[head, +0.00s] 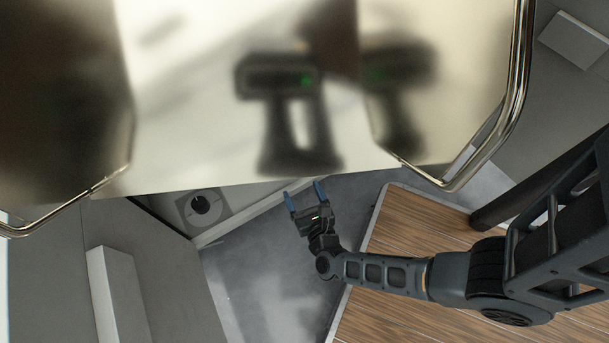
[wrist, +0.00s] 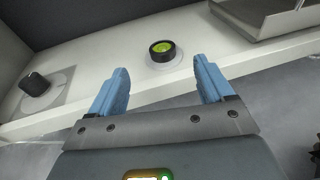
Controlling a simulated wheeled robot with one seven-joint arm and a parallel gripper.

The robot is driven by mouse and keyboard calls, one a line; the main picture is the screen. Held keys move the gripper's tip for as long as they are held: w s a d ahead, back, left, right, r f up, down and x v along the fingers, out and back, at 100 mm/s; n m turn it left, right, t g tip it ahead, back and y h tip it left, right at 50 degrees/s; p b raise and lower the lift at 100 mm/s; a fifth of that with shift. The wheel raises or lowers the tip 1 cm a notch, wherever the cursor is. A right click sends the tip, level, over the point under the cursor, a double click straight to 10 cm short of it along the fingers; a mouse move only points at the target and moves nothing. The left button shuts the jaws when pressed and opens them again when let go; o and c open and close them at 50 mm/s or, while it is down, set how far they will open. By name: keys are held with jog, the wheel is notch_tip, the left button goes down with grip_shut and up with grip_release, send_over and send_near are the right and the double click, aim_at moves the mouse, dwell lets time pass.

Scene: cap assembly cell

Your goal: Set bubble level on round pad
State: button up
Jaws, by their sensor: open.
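The bubble level (wrist: 162,51), a short black ring with a yellow-green top, rests upright on a pale round pad (wrist: 176,67) on a white ledge. The pad's rim shows around the level's base. My gripper (wrist: 161,78) is open, its two blue fingers apart and nothing between them. The level stands beyond the fingertips, roughly midway between them in the wrist view, apart from both. In the head view my gripper (head: 305,189) is at the front edge of the ledge; the level and pad are hidden there behind the shiny metal surface.
A black round knob (wrist: 35,83) on a grey plate stands left on the ledge (wrist: 100,83). A grey tray (wrist: 270,27) is at the right. A large reflective metal panel (head: 190,130) fills the head view's top. Grey floor (head: 260,270) lies below the ledge.

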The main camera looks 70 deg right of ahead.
jog(key=s+a+r+m+t+y, duration=0.1)
jog(key=s+a+r+m+y, duration=0.2)
jog(key=r+m, duration=0.6)
jog(key=s+a+r+m+t+y, duration=0.1)
jog(key=s+a+r+m+y, duration=0.3)
jog(key=r, duration=1.2)
jog(key=s+a+r+m+t+y, duration=0.1)
jog(key=s+a+r+m+y, duration=0.2)
jog(key=s+r+m, duration=0.4)
notch_tip(320, 180, up, 6)
jog(key=m+y, duration=0.1)
jog(key=m, duration=0.6)
jog(key=shift+s+a+f+t, duration=0.15)
jog(key=shift+s+a+t, duration=0.15)
jog(key=shift+s+t, duration=0.1)
